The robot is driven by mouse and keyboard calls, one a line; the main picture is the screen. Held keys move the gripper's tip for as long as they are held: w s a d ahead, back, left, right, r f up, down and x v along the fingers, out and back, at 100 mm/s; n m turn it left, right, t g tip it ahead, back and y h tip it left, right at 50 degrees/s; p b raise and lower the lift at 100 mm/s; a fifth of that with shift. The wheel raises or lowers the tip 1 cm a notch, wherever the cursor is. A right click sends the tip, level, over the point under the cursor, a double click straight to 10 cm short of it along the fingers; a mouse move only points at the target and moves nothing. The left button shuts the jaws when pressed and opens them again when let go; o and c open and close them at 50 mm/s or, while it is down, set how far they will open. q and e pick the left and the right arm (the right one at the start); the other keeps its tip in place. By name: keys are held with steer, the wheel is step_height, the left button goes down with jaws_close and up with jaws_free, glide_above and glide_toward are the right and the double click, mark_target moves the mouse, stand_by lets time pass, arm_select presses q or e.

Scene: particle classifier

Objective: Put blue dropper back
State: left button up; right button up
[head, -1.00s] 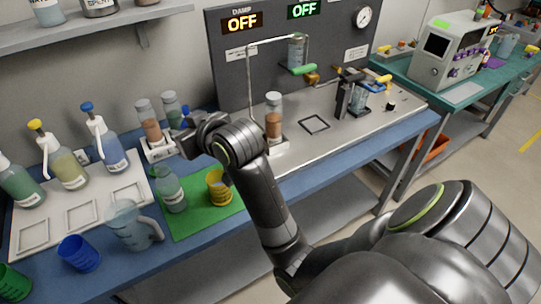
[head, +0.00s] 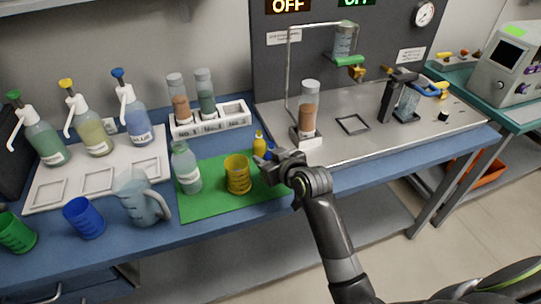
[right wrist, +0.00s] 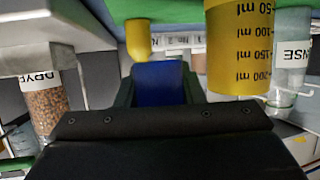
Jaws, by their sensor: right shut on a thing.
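My right gripper (head: 266,160) is at the back right corner of the green mat (head: 215,204). It is shut on the blue dropper (head: 269,154), of which only a small blue part shows in the head view. In the right wrist view, the blue dropper (right wrist: 160,84) sits between the fingers of the gripper (right wrist: 158,75). A yellow dropper (head: 259,143) stands upright close beside the gripper; its yellow body (right wrist: 138,38) also shows in the right wrist view. The dropper's lower end is hidden in the head view. My left gripper is not in view.
A yellow beaker (head: 238,178) and a clear bottle (head: 186,170) stand on the mat left of the gripper. A vial rack (head: 210,121) is behind. A brown-filled vial (head: 308,112) stands to the right. The front table edge right of the mat is clear.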

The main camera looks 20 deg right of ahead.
steer(key=shift+f, duration=2.8)
steer(key=shift+f+b, duration=0.15)
steer(key=shift+b, duration=0.15)
steer(key=o, duration=1)
steer(key=shift+s+r, duration=0.1)
steer(key=shift+r, duration=0.1)
steer(key=v, duration=1.1)
steer(key=shift+s+d+r, duration=0.15)
steer(key=shift+s, duration=0.2)
